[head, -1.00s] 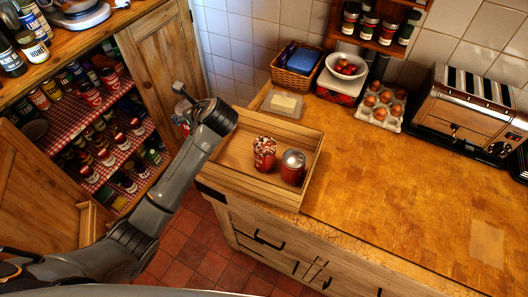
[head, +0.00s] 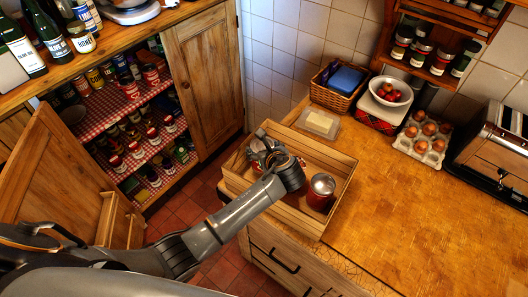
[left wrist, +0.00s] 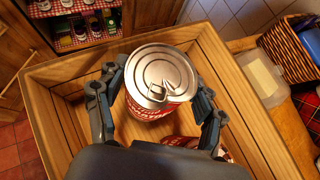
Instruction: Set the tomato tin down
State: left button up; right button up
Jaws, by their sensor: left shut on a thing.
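The tomato tin (left wrist: 158,78) has a silver ring-pull lid and a red and white label; it stands about upright between my left fingers in the left wrist view. My left gripper (left wrist: 163,108) is shut on its sides. In the head view my left gripper (head: 268,152) is over the left part of a wooden tray (head: 337,218) on the counter and largely hides the tin. I cannot tell whether the tin touches the tray floor. My right gripper is not in view.
A butter dish (head: 319,123), a wicker basket (head: 328,92) and an egg carton (head: 422,139) are behind the tray. The counter (head: 430,230) to the right is clear.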

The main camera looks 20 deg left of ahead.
pick_arm(q)
jog(key=shift+f, duration=0.65)
jog(key=shift+w+f, duration=0.1)
jog(key=shift+f, duration=0.4)
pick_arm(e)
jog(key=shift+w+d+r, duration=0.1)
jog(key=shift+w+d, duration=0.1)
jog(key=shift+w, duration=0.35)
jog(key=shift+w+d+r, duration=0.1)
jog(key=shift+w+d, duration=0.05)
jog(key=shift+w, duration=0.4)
pick_arm(q)
jog(key=o, duration=1.2)
jog(key=shift+f, duration=0.15)
jog(key=shift+c, duration=0.2)
jog(key=o, duration=0.4)
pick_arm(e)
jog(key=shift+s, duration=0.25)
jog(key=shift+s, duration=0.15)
pick_arm(q)
jog(key=shift+r, duration=0.2)
jog(key=b+v, duration=0.1)
jog(key=v, duration=1.1)
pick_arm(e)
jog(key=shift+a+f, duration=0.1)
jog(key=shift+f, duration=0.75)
